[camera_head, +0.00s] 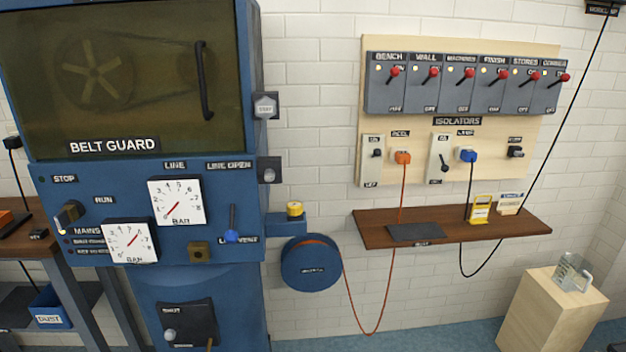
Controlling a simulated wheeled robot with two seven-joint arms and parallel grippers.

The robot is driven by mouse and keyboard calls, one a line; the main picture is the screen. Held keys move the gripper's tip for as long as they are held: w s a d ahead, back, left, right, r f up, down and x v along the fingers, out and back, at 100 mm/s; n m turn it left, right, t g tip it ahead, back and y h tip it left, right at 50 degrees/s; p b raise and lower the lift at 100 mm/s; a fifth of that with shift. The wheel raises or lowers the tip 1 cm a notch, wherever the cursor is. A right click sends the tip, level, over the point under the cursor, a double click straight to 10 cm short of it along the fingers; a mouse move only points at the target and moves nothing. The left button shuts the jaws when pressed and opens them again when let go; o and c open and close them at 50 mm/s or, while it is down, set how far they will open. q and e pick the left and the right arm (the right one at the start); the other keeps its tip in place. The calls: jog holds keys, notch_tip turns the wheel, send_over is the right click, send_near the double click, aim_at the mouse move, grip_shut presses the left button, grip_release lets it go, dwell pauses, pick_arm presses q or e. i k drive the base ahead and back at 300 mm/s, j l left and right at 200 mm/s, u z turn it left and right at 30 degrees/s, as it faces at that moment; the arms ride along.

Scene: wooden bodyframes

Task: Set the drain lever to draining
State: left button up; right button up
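No label reading "drain" is legible in the head view. Low on the blue machine, a dark plate (187,322) carries a word that looks like "SHUT" and a pale round knob (170,335) at its lower left. This may be the drain lever, but I cannot tell for sure. The plate's lower part is close to the bottom edge of the picture. Higher up, a separate upright lever with a blue knob (232,236) stands by a label that seems to end in "VENT". Neither of my grippers is in view.
The blue machine (110,185) has two gauges and a belt guard (120,80). A hose reel (311,262) sits to its right. A wooden shelf (520,222) hangs under the isolator board (545,130). A wooden plinth (530,310) holds a clear jug (572,272).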

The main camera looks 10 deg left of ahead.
aim_at(170, 335)
jog(key=u, duration=1.25)
